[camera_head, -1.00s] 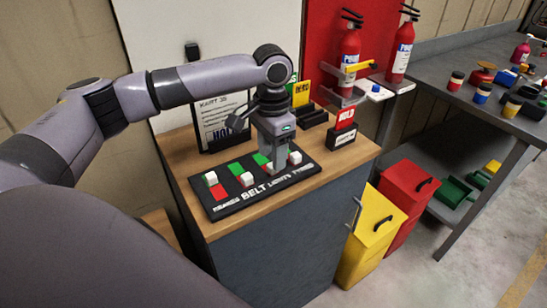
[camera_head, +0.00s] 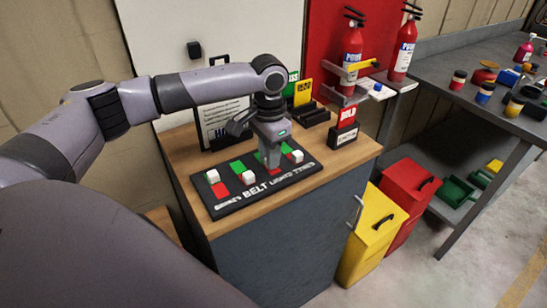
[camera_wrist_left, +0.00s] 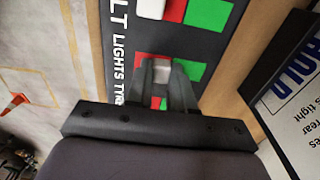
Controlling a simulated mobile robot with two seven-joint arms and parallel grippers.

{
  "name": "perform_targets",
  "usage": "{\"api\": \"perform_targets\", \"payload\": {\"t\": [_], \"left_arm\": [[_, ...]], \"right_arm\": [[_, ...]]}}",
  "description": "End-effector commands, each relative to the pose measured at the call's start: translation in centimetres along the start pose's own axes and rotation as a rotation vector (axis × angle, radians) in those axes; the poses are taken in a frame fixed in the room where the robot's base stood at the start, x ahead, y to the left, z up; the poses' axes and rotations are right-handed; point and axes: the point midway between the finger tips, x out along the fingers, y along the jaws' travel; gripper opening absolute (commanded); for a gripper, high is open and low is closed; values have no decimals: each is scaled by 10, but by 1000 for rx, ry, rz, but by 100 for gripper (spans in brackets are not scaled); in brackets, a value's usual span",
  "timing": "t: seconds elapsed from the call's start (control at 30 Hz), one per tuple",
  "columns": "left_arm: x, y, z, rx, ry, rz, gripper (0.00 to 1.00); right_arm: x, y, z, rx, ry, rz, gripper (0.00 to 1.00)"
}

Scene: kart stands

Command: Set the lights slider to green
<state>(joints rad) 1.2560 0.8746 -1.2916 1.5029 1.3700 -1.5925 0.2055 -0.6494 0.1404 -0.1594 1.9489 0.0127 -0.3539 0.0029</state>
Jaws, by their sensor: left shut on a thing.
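The black slider board (camera_head: 232,207) lies on the wooden top of the cabinet, with white knobs over red and green patches and white lettering. My left gripper (camera_head: 271,163) points down at the lights slider, between the belt knob (camera_head: 247,177) and the tyres knob (camera_head: 296,156). In the left wrist view its two fingers (camera_wrist_left: 161,75) are shut on the white lights knob (camera_wrist_left: 161,71). The lights row's green patch (camera_wrist_left: 195,71) shows beside the fingers on the side away from the lettering. Red shows on the lettering side. The head view hides the lights knob behind the fingers.
A yellow bin (camera_head: 368,235) and a red bin (camera_head: 408,190) stand right of the cabinet. Fire extinguishers (camera_head: 351,48) hang at the back.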

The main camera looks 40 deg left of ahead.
Motion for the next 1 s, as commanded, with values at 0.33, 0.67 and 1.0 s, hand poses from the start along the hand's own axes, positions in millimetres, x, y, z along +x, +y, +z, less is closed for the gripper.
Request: {"api": "perform_targets", "payload": {"t": [0.33, 0.67, 1.0], "left_arm": [[-1, -30, 0, -3, 3, -3, 0], [-2, -31, 1, -4, 4, -4, 49], [-10, -30, 0, -2, 6, -1, 49]], "right_arm": [[0, 0, 0, 0, 1, 0, 43], [0, 0, -1, 0, 1, 0, 43], [1, 0, 0, 0, 1, 0, 43]]}}
